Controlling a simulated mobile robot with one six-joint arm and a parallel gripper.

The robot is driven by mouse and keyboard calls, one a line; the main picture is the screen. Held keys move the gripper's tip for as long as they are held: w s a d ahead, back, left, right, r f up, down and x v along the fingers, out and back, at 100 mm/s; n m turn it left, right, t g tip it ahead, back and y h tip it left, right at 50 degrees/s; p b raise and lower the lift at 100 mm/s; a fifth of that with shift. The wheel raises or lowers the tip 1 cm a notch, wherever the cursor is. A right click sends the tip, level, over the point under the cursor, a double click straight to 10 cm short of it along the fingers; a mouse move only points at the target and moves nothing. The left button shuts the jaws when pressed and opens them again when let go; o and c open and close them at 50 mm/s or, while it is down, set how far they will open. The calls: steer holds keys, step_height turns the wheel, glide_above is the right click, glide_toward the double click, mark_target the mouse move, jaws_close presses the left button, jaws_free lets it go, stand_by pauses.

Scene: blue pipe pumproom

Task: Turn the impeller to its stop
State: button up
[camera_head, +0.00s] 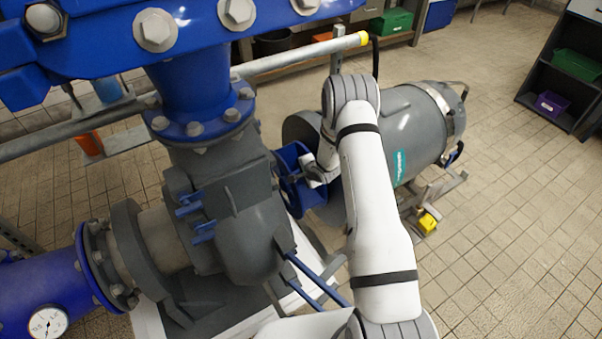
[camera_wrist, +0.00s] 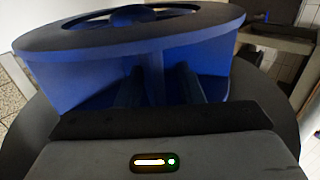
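The impeller (camera_head: 292,170) is a blue wheel with vanes between the grey pump casing (camera_head: 250,225) and the grey motor (camera_head: 405,125). In the wrist view the blue impeller (camera_wrist: 90,75) fills the upper part, with its round dark rim on top and vanes below. My gripper (camera_head: 308,172) reaches into the wheel's side from the right. In the wrist view the two dark fingers of my gripper (camera_wrist: 162,88) stand apart inside the wheel, one on each side of a blue vane (camera_wrist: 154,72). A gap shows between the vane and the right finger; contact at the left finger is unclear.
A blue pipe (camera_head: 200,85) rises above the pump, and a flanged blue pipe (camera_head: 50,290) with a gauge (camera_head: 47,323) runs left. A grey rail (camera_head: 300,55) crosses behind. Blue bars (camera_head: 315,278) lie below my arm. Tiled floor (camera_head: 510,200) is open at right.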

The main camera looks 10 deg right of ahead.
stand_by(0.3)
steer(key=v, duration=0.7)
steer(key=shift+s+r+p, duration=0.25)
steer(key=shift+r+p, duration=0.05)
steer(key=shift+p, duration=0.15)
